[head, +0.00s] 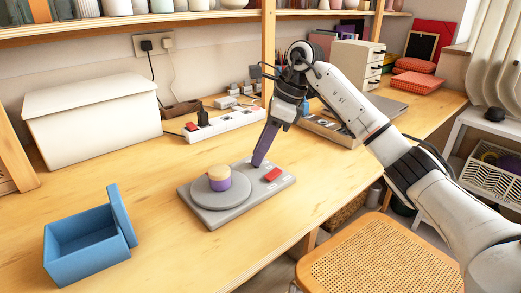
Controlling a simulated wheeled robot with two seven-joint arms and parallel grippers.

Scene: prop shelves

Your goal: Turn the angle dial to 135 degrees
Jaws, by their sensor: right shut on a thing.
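A grey control panel (246,206) lies on the wooden table, with a round grey disc (207,198) at its left. A short cylinder (218,178), tan on top and purple below, stands on the disc. A red rectangular piece (273,174) sits at the panel's right. My right gripper (257,163) points down with purple fingers at the panel's back edge, behind the disc and left of the red piece. It is shut on a small part there, seemingly the angle dial, which the fingers hide. The dial's angle cannot be read. My left gripper is not in view.
An open blue box (88,247) stands at front left, with a white lidded box (92,120) behind it. A white power strip (225,124) lies behind the panel. A cane-seat chair (380,262) stands at front right. The table in front of the panel is clear.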

